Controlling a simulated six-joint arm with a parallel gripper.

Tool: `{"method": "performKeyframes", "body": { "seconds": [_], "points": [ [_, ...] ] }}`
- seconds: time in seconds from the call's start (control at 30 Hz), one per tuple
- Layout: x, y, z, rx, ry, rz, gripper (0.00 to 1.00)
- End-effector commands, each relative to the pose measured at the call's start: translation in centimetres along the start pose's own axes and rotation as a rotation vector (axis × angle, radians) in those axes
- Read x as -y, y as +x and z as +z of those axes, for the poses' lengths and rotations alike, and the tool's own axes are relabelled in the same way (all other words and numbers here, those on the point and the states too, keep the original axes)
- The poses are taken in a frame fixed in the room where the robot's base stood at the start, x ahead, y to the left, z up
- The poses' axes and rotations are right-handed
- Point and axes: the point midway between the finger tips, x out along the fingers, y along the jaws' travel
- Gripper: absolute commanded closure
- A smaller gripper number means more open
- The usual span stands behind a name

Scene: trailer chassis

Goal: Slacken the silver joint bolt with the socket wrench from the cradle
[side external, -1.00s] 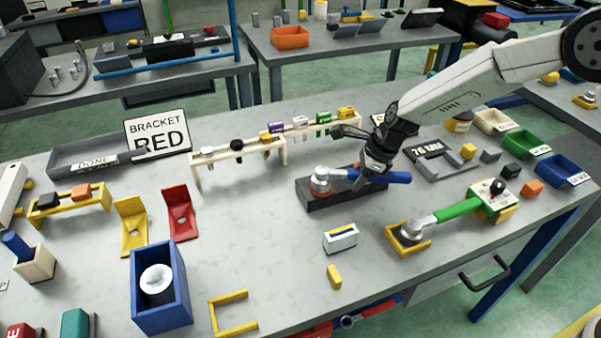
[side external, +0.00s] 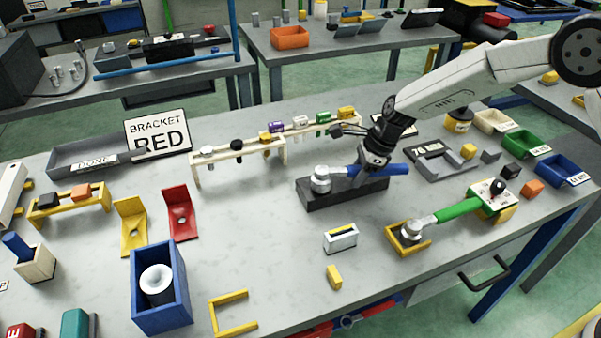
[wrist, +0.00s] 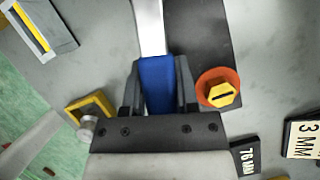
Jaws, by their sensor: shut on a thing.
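My gripper (wrist: 158,90) is shut on the blue handle (wrist: 157,85) of a socket wrench, which also shows in the side view (side external: 396,169). The wrench's silver head (side external: 320,179) is at the left end of a long dark block (side external: 342,195). Whether it touches the block is unclear. I cannot make out the silver joint bolt; the head may hide it. In the wrist view a yellow slotted hex piece on an orange collar (wrist: 220,93) stands beside my right finger, by the dark block. A second wrench with a green handle (side external: 458,211) rests with its head in a yellow frame (side external: 391,239).
A wooden rack (side external: 239,155) with several coloured pieces stands behind the block. A white slotted box (side external: 341,239) and a yellow block (side external: 334,277) lie in front. A grey tray (side external: 430,158) and coloured bins (side external: 528,144) are at right. Bare table lies left of the block.

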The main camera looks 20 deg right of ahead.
Motion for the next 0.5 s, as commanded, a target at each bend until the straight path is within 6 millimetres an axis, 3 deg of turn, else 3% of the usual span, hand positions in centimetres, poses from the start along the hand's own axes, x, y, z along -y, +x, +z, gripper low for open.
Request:
{"method": "performKeyframes", "body": {
  "seconds": [0.5],
  "points": [
    [1.2, 0.0, 0.1, 0.001, -0.130, 0.051, 1.00]
  ]
}}
